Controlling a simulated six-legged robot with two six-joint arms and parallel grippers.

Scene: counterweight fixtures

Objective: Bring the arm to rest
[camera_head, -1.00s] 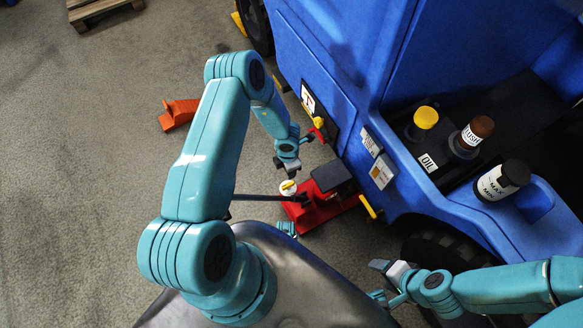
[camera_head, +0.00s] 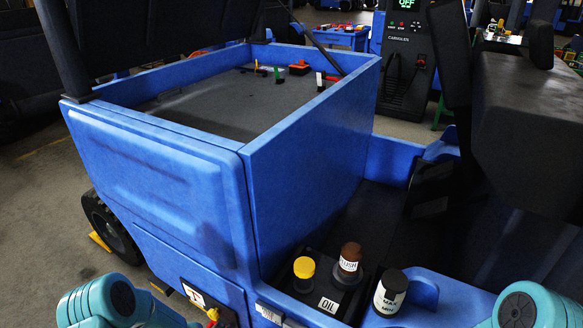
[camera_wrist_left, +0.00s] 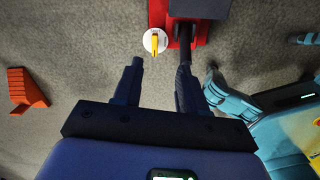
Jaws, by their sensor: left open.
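My left arm (camera_head: 112,302) shows only as a teal joint at the lower left of the head view, beside the blue truck (camera_head: 160,185). My left gripper (camera_wrist_left: 159,68) shows in the left wrist view, with its two dark fingers apart and nothing between them. It is over the grey floor, just short of a white round knob with a yellow handle (camera_wrist_left: 155,41) on a red jack (camera_wrist_left: 185,30). My right arm (camera_head: 530,306) shows as a teal joint at the lower right of the head view. Its gripper is not recognisable in either view.
Yellow (camera_head: 304,270), brown (camera_head: 348,258) and black-and-white (camera_head: 390,290) caps stand on the truck's side. The open bay (camera_head: 230,95) holds small coloured parts. An orange block (camera_wrist_left: 24,90) lies on the floor. A dark bar extends from the jack close to the left gripper's right finger.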

